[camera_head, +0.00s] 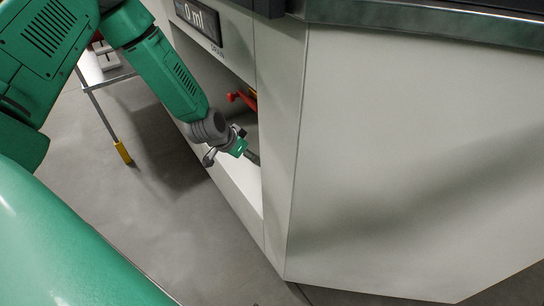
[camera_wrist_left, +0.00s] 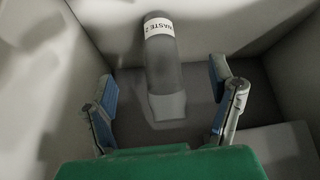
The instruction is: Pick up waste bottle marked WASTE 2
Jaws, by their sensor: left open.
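The waste bottle (camera_wrist_left: 165,75) is a grey cylinder with a white label reading WASTE 2 near its top end in the left wrist view. It is inside a pale-walled recess. My left gripper (camera_wrist_left: 162,78) is open, with one blue-padded finger on each side of the bottle and visible gaps between. In the head view the left gripper (camera_head: 246,152) reaches into the opening of the white cabinet. A small dark shape at its tip cannot be clearly told as bottle or finger. My right gripper is not in view.
The white cabinet (camera_head: 390,150) fills the right of the head view. A display reading 0 ml (camera_head: 197,20) is above the opening. A red handle (camera_head: 237,97) sits inside, above the gripper. A table leg with a yellow foot (camera_head: 123,151) stands left. Recess walls are close on both sides.

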